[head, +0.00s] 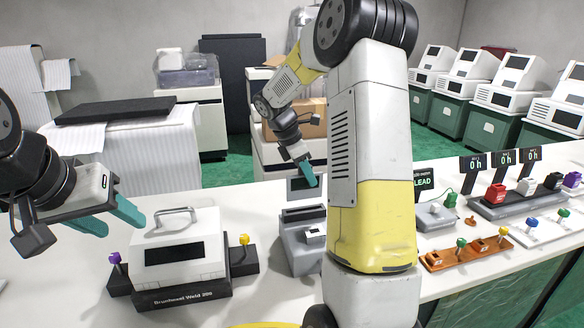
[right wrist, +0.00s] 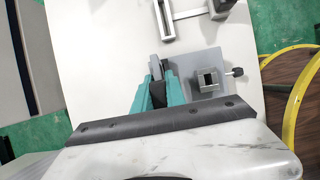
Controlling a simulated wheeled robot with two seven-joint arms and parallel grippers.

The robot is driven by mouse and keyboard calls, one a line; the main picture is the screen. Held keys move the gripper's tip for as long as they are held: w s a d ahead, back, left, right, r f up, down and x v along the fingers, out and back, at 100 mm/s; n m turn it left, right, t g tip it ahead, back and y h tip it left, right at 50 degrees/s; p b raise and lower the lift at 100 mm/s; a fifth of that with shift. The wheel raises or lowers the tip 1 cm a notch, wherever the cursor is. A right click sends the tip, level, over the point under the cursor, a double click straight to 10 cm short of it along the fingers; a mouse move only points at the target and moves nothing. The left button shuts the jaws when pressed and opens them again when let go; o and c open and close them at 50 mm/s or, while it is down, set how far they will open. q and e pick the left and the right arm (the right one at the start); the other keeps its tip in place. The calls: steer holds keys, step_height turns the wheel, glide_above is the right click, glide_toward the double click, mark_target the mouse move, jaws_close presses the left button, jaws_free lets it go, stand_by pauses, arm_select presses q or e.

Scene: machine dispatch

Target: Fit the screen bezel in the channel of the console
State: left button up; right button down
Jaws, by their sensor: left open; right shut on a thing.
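The screen bezel (head: 302,189) is a dark panel with a pale edge, upright just above the rear of the grey console (head: 292,252) in the head view. My right gripper (head: 308,176) is shut on its upper part. In the right wrist view, the gripper (right wrist: 158,88) has its teal fingers around the thin dark bezel (right wrist: 156,66), over the console (right wrist: 205,62). I cannot tell whether its lower edge touches the channel, near the console's dark raised back (head: 303,213). My left gripper (head: 108,215) is open and empty, left of the white welder.
The white welder box (head: 180,250) with handle and coloured knobs stands left of the console. My right arm hides part of the table right of the console. Other devices, including an orange knob strip (head: 467,252), stand further right.

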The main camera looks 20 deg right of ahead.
mark_target(298, 175)
steer(key=shift+f, duration=1.35)
steer(key=shift+f, duration=2.1)
steer(key=c, duration=1.3)
jaws_free()
steer(key=shift+v, duration=4)
